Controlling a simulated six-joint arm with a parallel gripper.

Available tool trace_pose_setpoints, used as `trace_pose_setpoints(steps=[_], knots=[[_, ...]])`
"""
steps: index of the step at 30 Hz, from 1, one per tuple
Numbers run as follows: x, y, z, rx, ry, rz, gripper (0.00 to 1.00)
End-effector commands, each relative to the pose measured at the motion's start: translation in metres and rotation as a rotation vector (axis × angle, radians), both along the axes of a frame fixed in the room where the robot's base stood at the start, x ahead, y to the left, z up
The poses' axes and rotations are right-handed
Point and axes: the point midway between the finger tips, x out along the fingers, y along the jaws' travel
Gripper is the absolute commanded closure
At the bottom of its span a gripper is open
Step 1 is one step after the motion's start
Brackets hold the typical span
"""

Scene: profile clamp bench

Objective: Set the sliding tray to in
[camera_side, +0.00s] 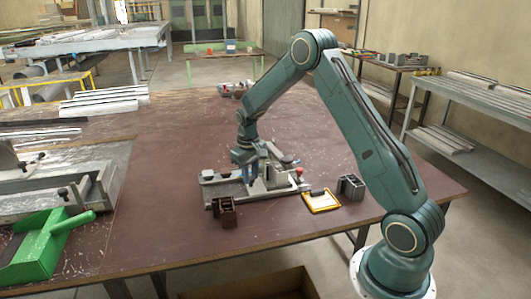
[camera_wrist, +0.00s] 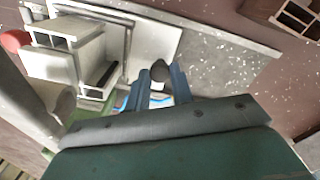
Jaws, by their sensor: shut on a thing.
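The clamp fixture stands on the brown table, with a flat grey plate (camera_side: 228,189) that looks like the sliding tray and an upright metal block (camera_side: 272,177) at its right. My gripper (camera_side: 248,163) is low over the fixture, just left of the upright block. In the wrist view the blue fingers of my gripper (camera_wrist: 164,78) are close together around a dark rounded knob (camera_wrist: 158,70). The knob is in front of the grey plate (camera_wrist: 215,58). The wrist body hides the lower part of the wrist view. How far the tray is in or out I cannot tell.
A red ball knob (camera_side: 299,171) is at the fixture's right. A brown profile piece (camera_side: 224,211) lies in front, and a yellow-edged board (camera_side: 321,201) and a grey profile piece (camera_side: 351,187) lie to the right.

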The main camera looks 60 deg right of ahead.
Motion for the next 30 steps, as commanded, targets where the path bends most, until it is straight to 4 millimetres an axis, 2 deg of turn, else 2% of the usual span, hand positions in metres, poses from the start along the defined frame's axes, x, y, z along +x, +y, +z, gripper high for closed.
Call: trace_pose_setpoints(steps=[3,4,7,20,26,30], knots=[[-0.004,-0.006,0.001,-0.007,0.007,-0.016,1.00],[-0.004,-0.006,0.001,-0.007,0.007,-0.017,0.75],[-0.004,-0.005,0.000,-0.006,0.007,-0.015,0.56],[-0.002,-0.003,0.004,-0.004,0.005,-0.010,0.55],[-0.001,-0.002,0.018,-0.004,0.003,-0.009,0.55],[-0.001,-0.001,0.037,-0.004,0.003,-0.010,0.55]])
